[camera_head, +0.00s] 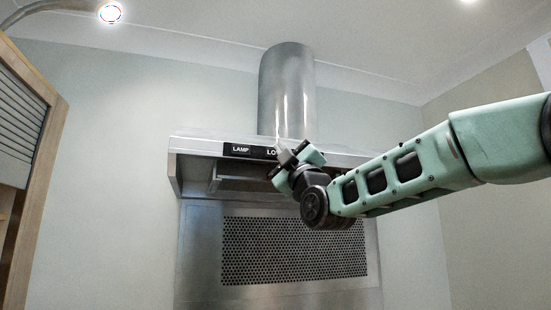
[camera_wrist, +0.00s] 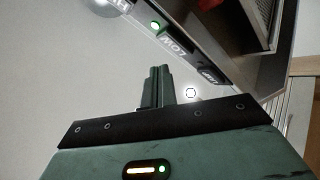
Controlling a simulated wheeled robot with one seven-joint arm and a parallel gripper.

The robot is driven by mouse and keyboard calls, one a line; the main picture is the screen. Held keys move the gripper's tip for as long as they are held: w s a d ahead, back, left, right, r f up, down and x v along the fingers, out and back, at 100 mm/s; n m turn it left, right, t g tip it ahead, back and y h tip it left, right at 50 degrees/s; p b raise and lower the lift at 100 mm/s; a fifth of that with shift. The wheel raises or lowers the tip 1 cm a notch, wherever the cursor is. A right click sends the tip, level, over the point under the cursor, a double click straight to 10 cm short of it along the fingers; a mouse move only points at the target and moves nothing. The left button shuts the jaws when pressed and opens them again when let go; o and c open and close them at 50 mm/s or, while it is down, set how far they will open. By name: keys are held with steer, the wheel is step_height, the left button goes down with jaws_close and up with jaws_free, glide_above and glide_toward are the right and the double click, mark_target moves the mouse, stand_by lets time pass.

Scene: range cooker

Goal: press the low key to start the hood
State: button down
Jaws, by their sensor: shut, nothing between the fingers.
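The range hood (camera_head: 195,146) is steel, with a dark strip of labelled keys on its front edge. The low key (camera_head: 270,152) shows only its first letters in the head view; my gripper covers the rest. My gripper (camera_head: 282,150) is at the hood's front edge. In the wrist view its fingertips (camera_wrist: 155,72) are together and empty, just below the low key in the picture. I cannot tell whether they touch the panel.
The lamp key (camera_head: 240,149) is left of the low key; it also shows in the wrist view (camera_wrist: 210,76). A steel chimney (camera_head: 287,85) rises above the hood. A perforated steel panel (camera_head: 290,250) lies below. A wooden cabinet (camera_head: 45,130) stands at left.

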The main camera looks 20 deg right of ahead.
steer(key=shift+s+b, duration=1.65)
steer(key=shift+s, duration=0.7)
